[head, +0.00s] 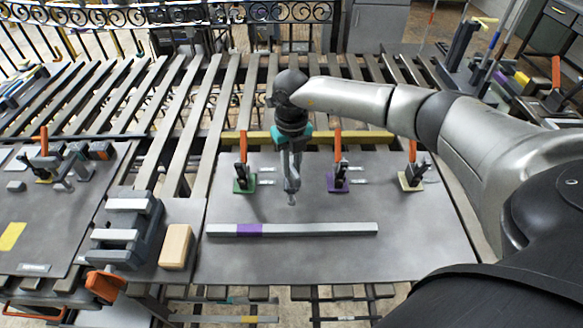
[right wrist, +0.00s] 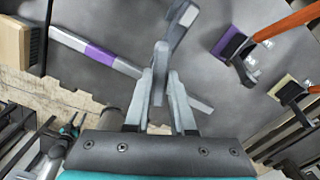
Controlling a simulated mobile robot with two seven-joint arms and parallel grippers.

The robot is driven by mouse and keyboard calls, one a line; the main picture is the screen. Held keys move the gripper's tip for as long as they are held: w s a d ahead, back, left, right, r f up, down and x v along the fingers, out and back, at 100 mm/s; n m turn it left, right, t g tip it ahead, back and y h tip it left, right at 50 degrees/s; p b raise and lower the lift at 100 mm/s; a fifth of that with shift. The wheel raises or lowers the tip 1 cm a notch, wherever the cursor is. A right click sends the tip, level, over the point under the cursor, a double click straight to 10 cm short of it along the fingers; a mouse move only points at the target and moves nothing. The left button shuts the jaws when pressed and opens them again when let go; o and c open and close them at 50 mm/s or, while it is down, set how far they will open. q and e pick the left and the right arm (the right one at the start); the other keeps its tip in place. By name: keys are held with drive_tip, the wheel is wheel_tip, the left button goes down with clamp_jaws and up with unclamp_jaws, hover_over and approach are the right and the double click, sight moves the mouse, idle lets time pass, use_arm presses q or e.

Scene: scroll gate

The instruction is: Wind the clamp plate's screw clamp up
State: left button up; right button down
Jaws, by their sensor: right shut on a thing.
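The clamp plate (head: 330,258) is a grey board across the middle right. My right gripper (head: 291,186) points down over its middle, between a green-based clamp (head: 243,178) and a purple-based clamp (head: 337,178). In the right wrist view its fingers (right wrist: 166,92) are shut on a slim grey metal part (right wrist: 160,60). A bent grey arm (right wrist: 181,25) shows just beyond. The fingers hide much of the part, and I cannot tell for sure that it is the screw clamp. My left gripper is not in view.
A grey bar with a purple band (head: 300,229) lies in front of my gripper. A cream-based clamp (head: 412,175) stands to the right. A grey vice-like block (head: 128,240) and a wooden block (head: 176,246) stand at the left. The plate's front right is clear.

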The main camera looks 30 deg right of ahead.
sight(291, 168)
drive_tip(key=n+b, duration=0.1)
drive_tip(key=n, duration=0.2)
drive_tip(key=shift+f+n+b, duration=0.15)
drive_tip(key=shift+n+b, duration=0.15)
drive_tip(key=shift+n, duration=0.1)
drive_tip(key=n+b, duration=0.2)
drive_tip(key=n, duration=0.2)
drive_tip(key=shift+s+n, duration=0.1)
drive_tip(key=shift+n, duration=0.2)
drive_tip(key=n+b, duration=0.2)
drive_tip(key=n, duration=0.2)
drive_tip(key=shift+n+b, duration=0.85)
drive_tip(key=shift+n, duration=1.35)
drive_tip(key=shift+s, duration=0.1)
drive_tip(key=c, duration=0.8)
unclamp_jaws()
drive_tip(key=shift+o, duration=0.2)
drive_tip(key=shift+w+r, duration=0.2)
wheel_tip(291, 168, up, 15)
